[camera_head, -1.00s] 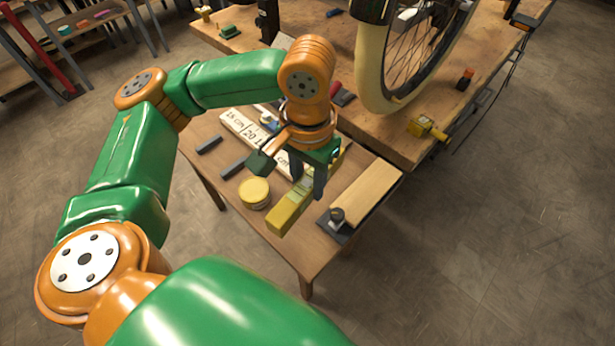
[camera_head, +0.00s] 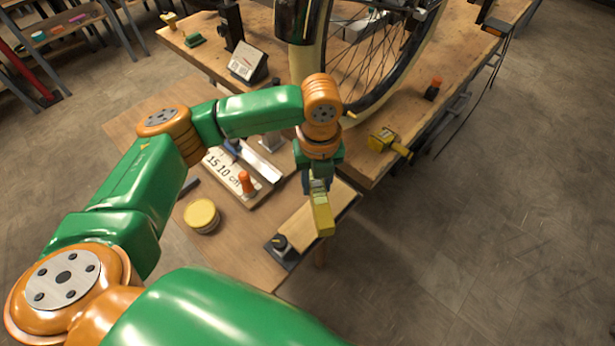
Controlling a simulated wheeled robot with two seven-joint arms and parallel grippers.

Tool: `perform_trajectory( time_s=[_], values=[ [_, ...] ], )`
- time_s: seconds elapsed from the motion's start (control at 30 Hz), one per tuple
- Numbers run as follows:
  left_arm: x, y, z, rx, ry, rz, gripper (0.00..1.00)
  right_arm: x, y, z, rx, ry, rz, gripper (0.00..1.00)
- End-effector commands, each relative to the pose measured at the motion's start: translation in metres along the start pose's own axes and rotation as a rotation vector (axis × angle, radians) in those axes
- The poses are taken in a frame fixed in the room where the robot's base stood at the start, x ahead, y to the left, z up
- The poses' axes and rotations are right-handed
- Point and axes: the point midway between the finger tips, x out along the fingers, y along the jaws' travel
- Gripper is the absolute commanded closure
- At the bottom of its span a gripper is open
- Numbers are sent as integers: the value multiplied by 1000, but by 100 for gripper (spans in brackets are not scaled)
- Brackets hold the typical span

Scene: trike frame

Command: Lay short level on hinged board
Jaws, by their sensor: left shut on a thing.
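The short level (camera_head: 322,216) is a yellow bar with a paler vial window near my fingers. My left gripper (camera_head: 317,186) is shut on it and holds it over the right edge of the hinged board. The hinged board (camera_head: 298,236) is a pale wooden plank on a dark base with a round black knob (camera_head: 280,242) at its near end. The level points towards the camera and crosses the board's line at an angle. Its height above the board is hard to tell. My gripper and the level hide part of the board. My right gripper is not in view.
A round yellow tin (camera_head: 201,215) stands left of the board. A white centimetre-marked board (camera_head: 218,166) lies behind it, with an orange-handled tool (camera_head: 246,182) on it. The workbench (camera_head: 404,108) behind carries a wheel (camera_head: 384,70) and a yellow tool (camera_head: 383,138).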

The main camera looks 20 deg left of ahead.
Motion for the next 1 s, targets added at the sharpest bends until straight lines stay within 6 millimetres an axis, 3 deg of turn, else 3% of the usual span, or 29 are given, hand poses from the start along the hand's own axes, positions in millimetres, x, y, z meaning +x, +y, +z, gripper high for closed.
perform_trajectory(
  time_s=[0.1, 0.2, 0.33, 0.73, 0.9, 1.0],
  values=[
    [14, -6, 3, 392, 3, 0, 100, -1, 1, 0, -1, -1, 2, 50],
    [24, -10, 6, 661, 3, -1, 100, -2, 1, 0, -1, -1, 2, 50],
    [30, -12, 8, 868, 1, -2, 100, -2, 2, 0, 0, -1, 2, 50],
    [32, -13, 8, 934, 0, -2, 100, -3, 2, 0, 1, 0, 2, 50],
    [29, -13, 8, 934, 1, 0, 100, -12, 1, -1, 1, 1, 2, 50],
    [43, -13, 8, 933, 1, 0, 100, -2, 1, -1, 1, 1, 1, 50]
  ],
)
